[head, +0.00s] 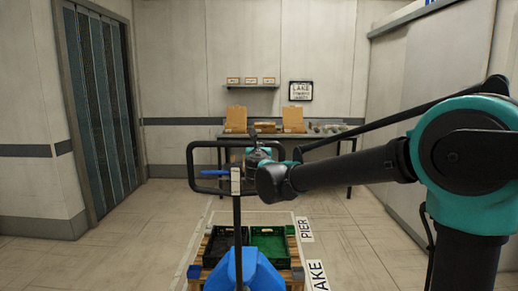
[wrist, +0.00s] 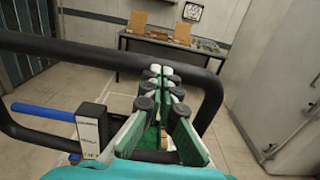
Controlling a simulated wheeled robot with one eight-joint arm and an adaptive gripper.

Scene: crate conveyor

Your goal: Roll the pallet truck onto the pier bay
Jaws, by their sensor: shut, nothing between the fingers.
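The pallet truck (head: 243,270) is blue, with an upright black tiller topped by a black loop handle (head: 205,146) and a blue lever (head: 214,172). It stands at the bottom centre of the head view, with a wooden pallet (head: 290,275) beyond its blue body. My gripper (head: 254,146) is at the loop handle. In the wrist view my gripper (wrist: 163,80) is shut and empty, its fingers overlapping the loop handle (wrist: 95,56); contact is unclear. The pier bay's label (head: 306,229) reads PIER, beside white floor lines near the pallet's far end.
A black crate (head: 208,246) and a green crate (head: 268,233) ride on the pallet. A LAKE floor label (head: 317,275) lies nearer than PIER. A table (head: 345,134) with boxes stands at the back wall. Floor is open to the left; a wall stands at right.

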